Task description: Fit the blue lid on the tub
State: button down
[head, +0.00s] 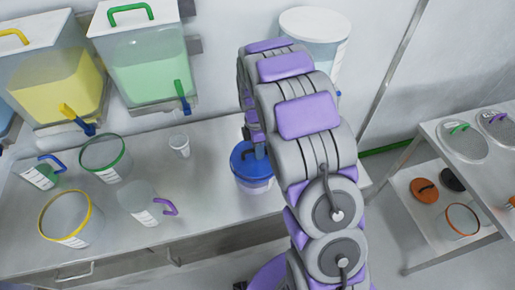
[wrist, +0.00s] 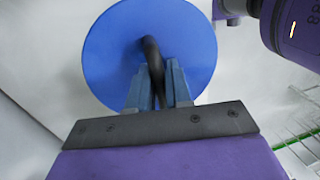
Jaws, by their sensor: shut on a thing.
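The blue lid (head: 243,167) is a round disc at the top of a translucent tub (head: 256,187) near the front edge of the bench. I cannot tell whether its rim is seated or slightly above the tub. In the wrist view the lid (wrist: 108,50) fills the upper middle, with a black arched handle (wrist: 152,52) on it. My gripper (wrist: 157,82) is shut on this handle, one finger on each side. In the head view my gripper (head: 258,150) comes down from above and my arm hides part of the lid. The tub is hidden in the wrist view.
On the bench (head: 215,190) stand a green-rimmed tub (head: 107,174), a yellow-rimmed tub (head: 66,240), a purple-handled jug (head: 137,203), a green-and-blue-handled jug (head: 41,175) and a small cup (head: 180,145). Hoppers (head: 145,72) hang behind. A trolley (head: 440,150) with lids stands right.

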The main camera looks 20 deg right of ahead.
jog(key=shift+f, duration=0.65)
jog(key=c, duration=1)
grip_release()
jog(key=shift+r, duration=0.1)
jog(key=shift+w+r+p, duration=0.4)
jog(key=shift+w+r, duration=0.2)
jog(key=shift+r, duration=2.2)
jog(key=shift+w+r+p, duration=0.4)
jog(key=shift+w+r, duration=0.15)
jog(key=shift+r, duration=2.2)
jog(key=shift+w+r+p, duration=0.4)
jog(key=shift+w+r, duration=0.2)
jog(key=shift+r, duration=2.2)
